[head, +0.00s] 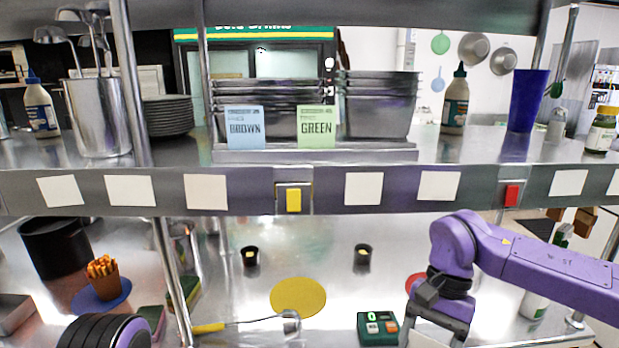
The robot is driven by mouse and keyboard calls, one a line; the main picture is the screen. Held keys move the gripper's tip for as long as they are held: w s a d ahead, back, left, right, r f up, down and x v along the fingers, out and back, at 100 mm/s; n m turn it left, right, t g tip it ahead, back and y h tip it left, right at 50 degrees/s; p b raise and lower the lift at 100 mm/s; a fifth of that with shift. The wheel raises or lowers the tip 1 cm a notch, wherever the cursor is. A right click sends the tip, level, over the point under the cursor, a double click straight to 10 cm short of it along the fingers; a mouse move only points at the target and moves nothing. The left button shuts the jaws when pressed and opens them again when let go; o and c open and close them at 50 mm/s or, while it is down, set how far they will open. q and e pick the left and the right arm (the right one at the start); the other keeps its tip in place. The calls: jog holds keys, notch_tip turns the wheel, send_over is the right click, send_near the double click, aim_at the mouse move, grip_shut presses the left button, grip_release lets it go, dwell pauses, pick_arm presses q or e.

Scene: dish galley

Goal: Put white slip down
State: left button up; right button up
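My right gripper (436,334) points down over the steel counter at the lower right. My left gripper is out of view; only a dark, rounded part of my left arm shows at the bottom left.
The steel counter (330,290) holds a yellow disc (298,297), a yellow-handled ladle (245,325), two small black cups, a digital device (378,328) and a cup of fries (103,277). The shelf above carries a blue BROWN card (245,128) and a GREEN card (317,127). A post stands at left.

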jog(key=f+n, duration=0.1)
jog(key=w+f+n+h, duration=0.1)
jog(key=f, duration=0.1)
jog(key=w+f+n, duration=0.1)
jog(key=f+n, duration=0.1)
jog(key=shift+d+g, duration=0.25)
jog(key=shift+g, duration=0.05)
jog(key=shift+d+r, duration=0.1)
